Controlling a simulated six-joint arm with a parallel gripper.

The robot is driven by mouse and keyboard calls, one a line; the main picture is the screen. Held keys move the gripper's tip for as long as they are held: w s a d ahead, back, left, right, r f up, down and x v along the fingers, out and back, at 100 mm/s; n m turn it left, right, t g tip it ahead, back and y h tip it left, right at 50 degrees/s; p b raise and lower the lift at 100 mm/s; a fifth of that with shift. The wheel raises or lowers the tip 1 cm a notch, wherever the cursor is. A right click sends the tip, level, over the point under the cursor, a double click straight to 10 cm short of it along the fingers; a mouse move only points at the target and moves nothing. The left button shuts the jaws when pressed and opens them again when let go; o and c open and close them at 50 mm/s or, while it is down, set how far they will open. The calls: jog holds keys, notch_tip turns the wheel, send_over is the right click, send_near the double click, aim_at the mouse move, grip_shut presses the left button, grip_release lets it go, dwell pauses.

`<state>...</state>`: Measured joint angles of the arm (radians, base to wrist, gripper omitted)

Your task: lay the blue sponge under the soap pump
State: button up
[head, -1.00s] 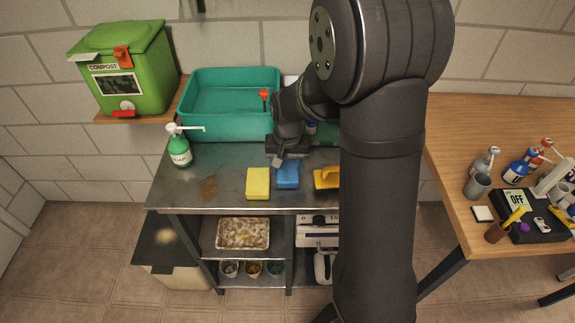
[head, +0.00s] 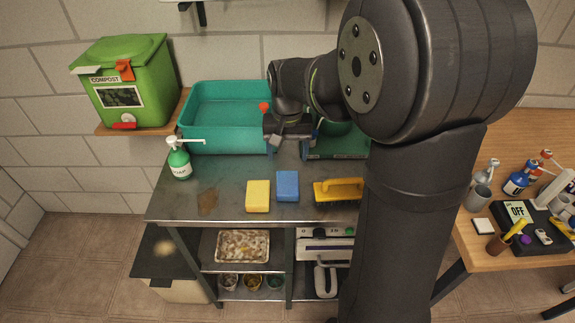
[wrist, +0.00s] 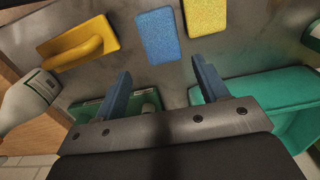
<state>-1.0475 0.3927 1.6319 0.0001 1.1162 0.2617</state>
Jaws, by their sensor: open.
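The blue sponge (head: 288,186) lies flat on the metal worktop, just right of a yellow sponge (head: 257,196). The green soap pump (head: 179,160), with a white spout, stands upright at the worktop's left end, apart from both sponges. My gripper (head: 279,142) is above the worktop behind the blue sponge. In the wrist view its two fingers (wrist: 163,84) are spread with nothing between them. There the blue sponge (wrist: 158,37) shows beyond the fingertips, with the yellow sponge (wrist: 208,28) to its right.
A teal tub (head: 228,142) stands behind, near my gripper. A yellow-handled tool (head: 338,190) lies right of the sponges. A green device (head: 338,146) stands at the back right, partly hidden by my arm.

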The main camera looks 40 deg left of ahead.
jog(key=shift+o, duration=0.2)
jog(key=shift+r, duration=0.55)
jog(key=o, duration=0.7)
jog(key=shift+r, duration=0.3)
jog(key=n+t+h, duration=0.3)
jog(key=n, duration=1.5)
send_near(286, 182)
jog(key=x, duration=0.3)
jog(key=shift+w+f, duration=0.25)
jog(key=shift+f, duration=0.1)
jog(key=shift+x, duration=2.8)
